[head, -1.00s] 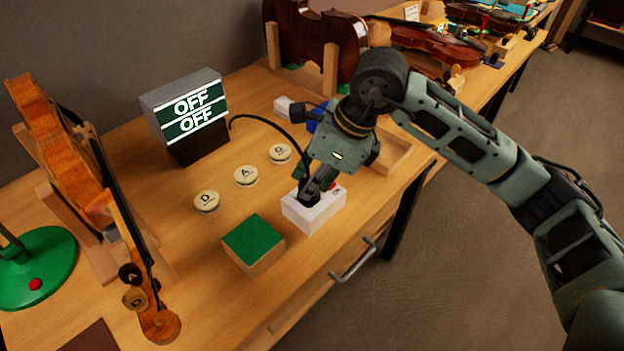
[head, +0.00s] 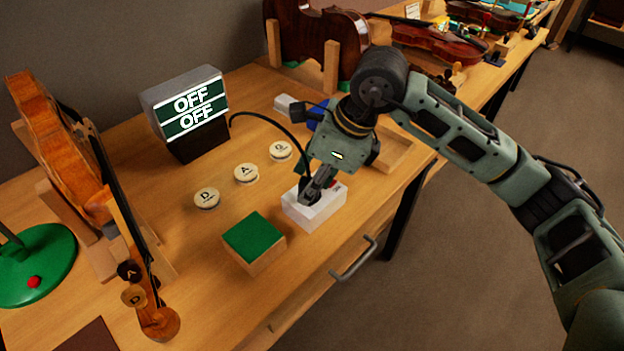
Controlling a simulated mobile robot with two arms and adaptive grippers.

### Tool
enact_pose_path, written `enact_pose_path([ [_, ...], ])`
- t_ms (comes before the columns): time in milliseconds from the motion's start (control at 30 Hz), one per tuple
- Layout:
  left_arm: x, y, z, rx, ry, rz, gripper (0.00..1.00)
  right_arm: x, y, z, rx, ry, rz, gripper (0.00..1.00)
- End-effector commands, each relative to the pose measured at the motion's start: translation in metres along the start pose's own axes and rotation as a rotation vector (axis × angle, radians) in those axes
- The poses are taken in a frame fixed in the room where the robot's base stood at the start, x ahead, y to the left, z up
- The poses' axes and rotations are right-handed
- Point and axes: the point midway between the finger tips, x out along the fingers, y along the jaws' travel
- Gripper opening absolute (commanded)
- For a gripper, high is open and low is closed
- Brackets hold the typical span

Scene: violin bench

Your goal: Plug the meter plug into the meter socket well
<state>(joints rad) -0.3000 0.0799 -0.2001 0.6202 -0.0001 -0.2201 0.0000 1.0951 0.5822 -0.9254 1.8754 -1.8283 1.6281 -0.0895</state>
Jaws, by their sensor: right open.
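The meter socket well is a white block (head: 326,213) near the front edge of the bench. My right gripper (head: 311,193) points down at its top and is open. A black cable (head: 272,122) arches from the meter (head: 186,108) to the spot at the gripper's fingers. The meter plug at the cable's end is mostly hidden by the fingers, and I cannot tell whether it sits in the well. The meter's screen reads OFF on two lines. My left gripper is not in view.
A green-topped wooden block (head: 254,243) stands just left of the well. Round discs marked D (head: 207,198), A (head: 246,173) and G (head: 280,151) lie behind it. A violin (head: 60,150) stands at the left. A wooden tray (head: 398,153) lies right of the gripper.

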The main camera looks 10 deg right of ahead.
Motion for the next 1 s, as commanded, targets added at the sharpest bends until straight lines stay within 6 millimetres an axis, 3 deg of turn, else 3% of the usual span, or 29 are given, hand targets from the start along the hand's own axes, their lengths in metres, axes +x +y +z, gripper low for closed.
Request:
enact_pose_path([
  [233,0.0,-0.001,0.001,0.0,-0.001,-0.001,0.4,-0.017,-0.002,0.0,0.002,0.0,-0.005,0.42],
  [700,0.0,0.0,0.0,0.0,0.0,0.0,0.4,-0.107,-0.001,0.001,0.0,0.0,-0.002,0.42],
  [1000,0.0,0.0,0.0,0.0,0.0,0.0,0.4,-0.12,0.0,0.0,0.0,0.001,0.0,0.42],
])
